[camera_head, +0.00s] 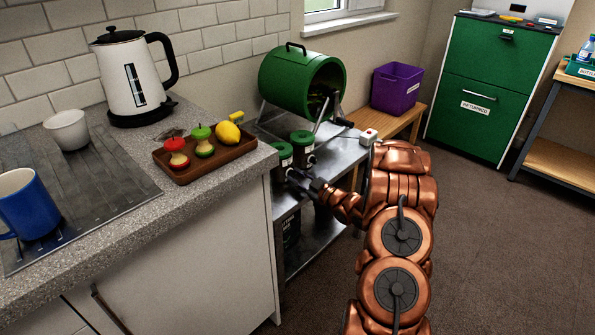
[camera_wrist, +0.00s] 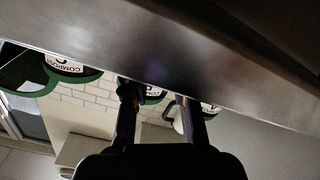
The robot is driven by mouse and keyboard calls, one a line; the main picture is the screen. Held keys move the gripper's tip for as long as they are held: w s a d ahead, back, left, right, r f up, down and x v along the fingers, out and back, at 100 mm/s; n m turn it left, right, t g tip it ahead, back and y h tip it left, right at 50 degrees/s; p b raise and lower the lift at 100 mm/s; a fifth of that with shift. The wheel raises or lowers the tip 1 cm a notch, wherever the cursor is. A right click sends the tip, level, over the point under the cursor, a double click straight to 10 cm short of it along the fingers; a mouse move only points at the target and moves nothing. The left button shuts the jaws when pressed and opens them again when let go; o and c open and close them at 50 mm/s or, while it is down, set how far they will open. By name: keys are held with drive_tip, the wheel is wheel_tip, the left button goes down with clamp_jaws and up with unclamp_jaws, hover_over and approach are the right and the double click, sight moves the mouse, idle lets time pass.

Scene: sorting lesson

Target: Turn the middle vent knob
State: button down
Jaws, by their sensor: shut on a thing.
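Green-lidded jars stand on the metal rack (camera_head: 342,155): a left jar (camera_head: 282,156) and another (camera_head: 302,142) show beside each other. A dark knob (camera_head: 310,159) shows by the second jar. My gripper (camera_head: 296,180) is low in front of the jars at the rack's edge, shut on a vent knob. The fingers hide the held knob, and I cannot tell clearly which knob it is. The wrist view is upside down. There the fingers of my gripper (camera_wrist: 158,98) reach the rack's edge, with a "COMPOST" jar (camera_wrist: 66,66) to the left and other labelled jars behind them.
A green drum (camera_head: 300,80) stands above the jars. Left is the counter (camera_head: 110,215) with a wooden tray (camera_head: 230,155) of fruit, a kettle (camera_head: 130,75) and a blue mug (camera_head: 28,205). A purple bin (camera_head: 396,88) is on a bench behind. The floor at right is clear.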

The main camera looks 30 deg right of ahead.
drive_tip(key=m+p, duration=0.3)
drive_tip(key=m, duration=0.1)
drive_tip(key=shift+m+p, duration=0.3)
drive_tip(key=shift+m, duration=0.1)
idle(0.5)
drive_tip(key=c, duration=1.2)
unclamp_jaws()
drive_tip(key=v, duration=1.2)
